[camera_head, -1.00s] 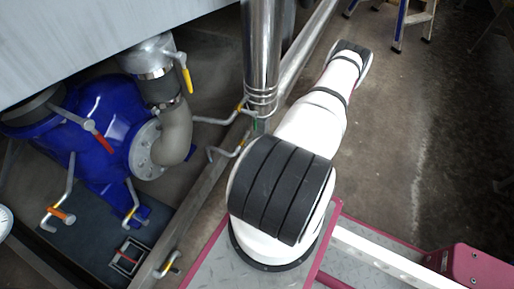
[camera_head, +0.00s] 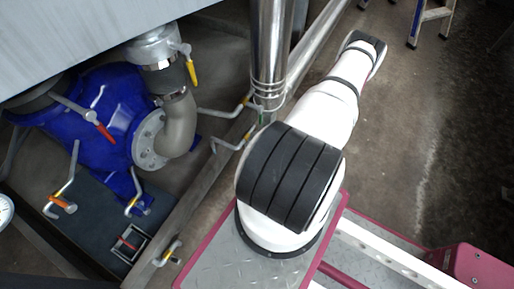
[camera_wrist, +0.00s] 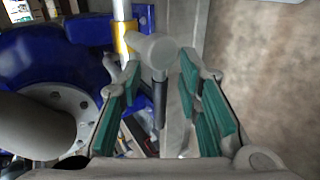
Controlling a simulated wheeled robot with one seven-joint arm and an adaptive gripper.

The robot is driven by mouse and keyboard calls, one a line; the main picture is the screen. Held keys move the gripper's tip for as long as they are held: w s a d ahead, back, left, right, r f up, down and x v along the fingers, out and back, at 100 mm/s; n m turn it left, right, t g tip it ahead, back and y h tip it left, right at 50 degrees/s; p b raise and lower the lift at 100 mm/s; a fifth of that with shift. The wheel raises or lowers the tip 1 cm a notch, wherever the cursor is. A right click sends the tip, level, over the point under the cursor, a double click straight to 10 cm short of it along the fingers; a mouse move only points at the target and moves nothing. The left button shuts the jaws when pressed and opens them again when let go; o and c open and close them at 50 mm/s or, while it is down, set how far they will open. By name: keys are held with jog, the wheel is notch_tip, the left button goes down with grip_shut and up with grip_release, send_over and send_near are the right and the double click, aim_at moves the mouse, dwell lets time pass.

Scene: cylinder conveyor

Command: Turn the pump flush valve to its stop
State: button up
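In the wrist view my gripper (camera_wrist: 160,72) is open, with green pads on either side of a gap. A grey rounded valve part (camera_wrist: 153,48) with a yellow-banded pipe (camera_wrist: 126,38) lies at the far end of the gap, and a dark rod (camera_wrist: 160,102) shows between the pads. I cannot tell whether the pads touch it. In the head view the blue pump (camera_head: 112,98) carries a red-tipped lever (camera_head: 104,131). Other small valves have orange (camera_head: 63,204) and yellow (camera_head: 133,205) marks. Which one is the flush valve is not labelled. My gripper is hidden in the head view.
A grey pipe elbow (camera_head: 178,128) with a flange joins the pump, below a yellow-handled valve (camera_head: 192,72). A shiny vertical column (camera_head: 270,50) stands beside my arm. Bent valve pipes (camera_head: 228,110) stick out near it. A ladder (camera_head: 432,14) stands at the top right; floor there is open.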

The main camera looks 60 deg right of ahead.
jog(key=a+v, duration=0.1)
jog(key=v, duration=1.1)
jog(key=shift+d, duration=0.5)
